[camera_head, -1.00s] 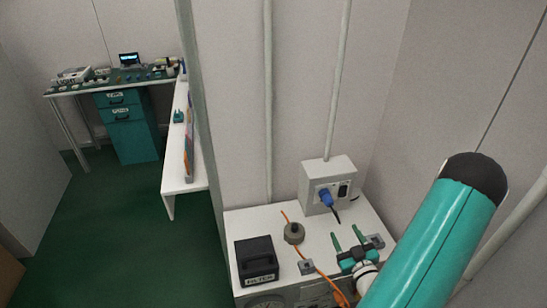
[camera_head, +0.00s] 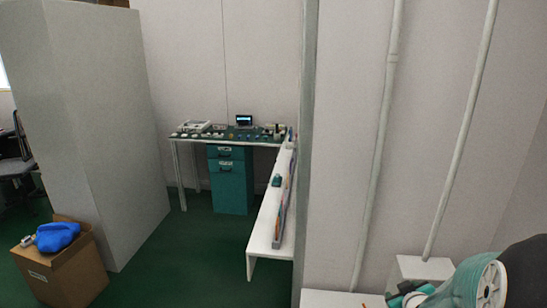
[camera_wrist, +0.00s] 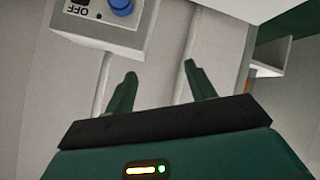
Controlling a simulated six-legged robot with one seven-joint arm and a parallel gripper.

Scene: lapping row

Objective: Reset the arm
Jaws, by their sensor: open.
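My gripper (camera_wrist: 160,82) shows in the wrist view with its two green fingers spread apart and nothing between them. Behind the fingers is a pale wall with light pipes. In the head view my teal arm fills the lower right corner and is folded close to the camera. Part of the gripper (camera_head: 412,292) seems to show beside it, in front of the grey switch box (camera_head: 425,266).
Two wall pipes (camera_head: 380,140) rise behind the bench top (camera_head: 335,299). A wall edge (camera_head: 307,150) stands left of them. Further left are a white shelf (camera_head: 268,235), a desk with teal drawers (camera_head: 231,188), a grey partition (camera_head: 95,130) and a cardboard box (camera_head: 62,275). Green floor lies open between.

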